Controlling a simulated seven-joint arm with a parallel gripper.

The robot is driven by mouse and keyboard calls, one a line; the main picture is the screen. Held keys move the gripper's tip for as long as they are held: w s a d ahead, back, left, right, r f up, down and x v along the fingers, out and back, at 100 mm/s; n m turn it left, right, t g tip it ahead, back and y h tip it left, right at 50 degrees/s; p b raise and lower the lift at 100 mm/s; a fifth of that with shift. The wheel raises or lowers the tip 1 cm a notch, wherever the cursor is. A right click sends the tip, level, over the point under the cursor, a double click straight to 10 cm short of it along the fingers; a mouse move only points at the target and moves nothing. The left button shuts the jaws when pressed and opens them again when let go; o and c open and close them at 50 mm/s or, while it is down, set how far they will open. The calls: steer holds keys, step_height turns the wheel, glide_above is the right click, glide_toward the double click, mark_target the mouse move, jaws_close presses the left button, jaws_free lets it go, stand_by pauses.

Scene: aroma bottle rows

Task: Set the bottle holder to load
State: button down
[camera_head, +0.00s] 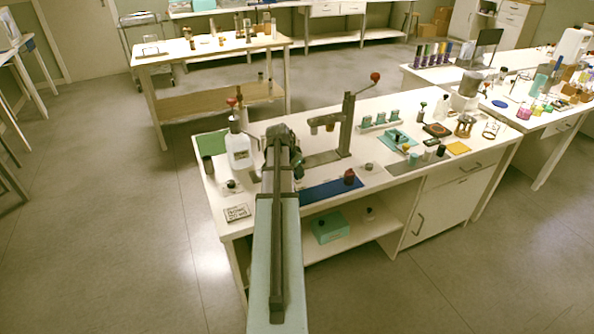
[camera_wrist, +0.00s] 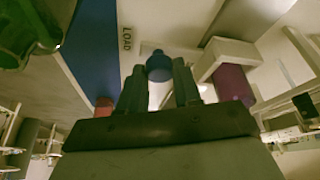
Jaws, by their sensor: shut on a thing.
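My gripper (camera_wrist: 159,68) shows in the wrist view with its two dark fingers closed around a blue round knob (camera_wrist: 157,62). A printed LOAD label lies just left of the knob on a pale surface. To the right is a pale block-like part (camera_wrist: 226,54) with a dark red-purple cylinder (camera_wrist: 232,84) at its end; I cannot tell whether the knob joins it. In the head view a grey press stand (camera_head: 345,125) with a red-ball lever stands right of my wrist. My arm hides the fingertips and the knob there.
A blue mat (camera_head: 330,189) with a dark red-topped item (camera_head: 349,177) lies at the bench's front edge. A white bottle (camera_head: 239,150) stands close left of my wrist. Racks, small bottles and tools fill the bench to the right. A LOAD-side blue strip (camera_wrist: 98,42) shows in the wrist view.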

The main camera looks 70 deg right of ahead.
steer(key=c, duration=0.8)
jaws_free()
steer(key=v, duration=1.4)
steer(key=shift+w+f, duration=0.1)
